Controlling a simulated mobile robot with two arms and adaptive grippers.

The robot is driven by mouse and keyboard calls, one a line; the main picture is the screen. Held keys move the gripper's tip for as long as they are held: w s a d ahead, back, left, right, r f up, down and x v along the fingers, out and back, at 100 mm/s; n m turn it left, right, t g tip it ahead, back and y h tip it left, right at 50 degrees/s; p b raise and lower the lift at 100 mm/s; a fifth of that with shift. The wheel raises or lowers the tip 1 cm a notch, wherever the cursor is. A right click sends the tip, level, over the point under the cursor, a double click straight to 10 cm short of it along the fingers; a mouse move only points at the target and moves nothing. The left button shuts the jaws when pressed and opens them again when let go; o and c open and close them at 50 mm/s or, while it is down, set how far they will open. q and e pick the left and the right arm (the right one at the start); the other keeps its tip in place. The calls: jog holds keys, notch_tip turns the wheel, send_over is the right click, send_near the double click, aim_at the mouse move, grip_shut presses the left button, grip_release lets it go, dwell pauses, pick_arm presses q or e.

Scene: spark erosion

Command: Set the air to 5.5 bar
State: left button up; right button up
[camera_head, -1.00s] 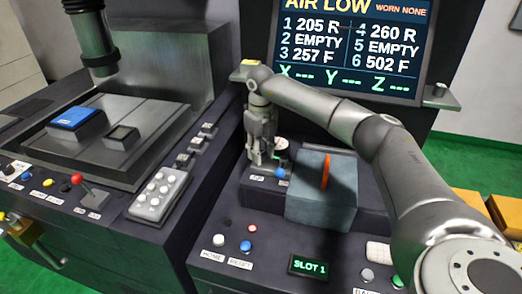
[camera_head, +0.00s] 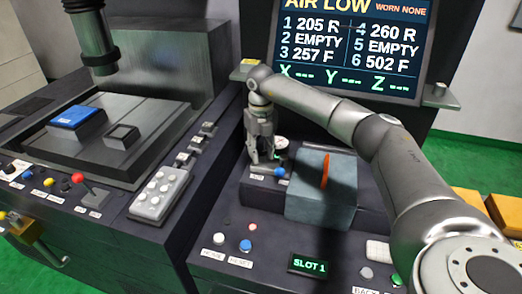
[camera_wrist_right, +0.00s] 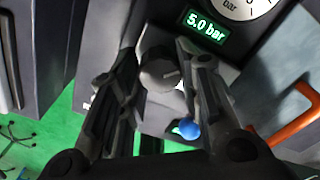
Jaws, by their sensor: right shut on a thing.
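In the right wrist view, my right gripper (camera_wrist_right: 160,85) is shut on a round dark knob (camera_wrist_right: 158,68) with a light pointer mark. The digital readout (camera_wrist_right: 206,26) above it shows 5.0 bar in green. A white dial gauge (camera_wrist_right: 242,8) marked bar is partly cut off at the top edge. In the head view, my right gripper (camera_head: 264,158) points down at the console beside the blue-grey block, and its fingers hide the knob. The screen (camera_head: 350,45) reads AIR LOW. My left gripper is not in view.
A blue ball-tipped control (camera_wrist_right: 188,129) sits close to the right finger. The blue-grey block (camera_head: 320,200) with an orange handle (camera_head: 325,170) stands right of the gripper. Buttons and a SLOT 1 display (camera_head: 310,265) are on the front console.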

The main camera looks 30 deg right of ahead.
aim_at(261, 152)
jog(key=o, duration=1.1)
jog(key=shift+c, duration=0.2)
jog(key=shift+r, duration=0.1)
notch_tip(261, 152, up, 12)
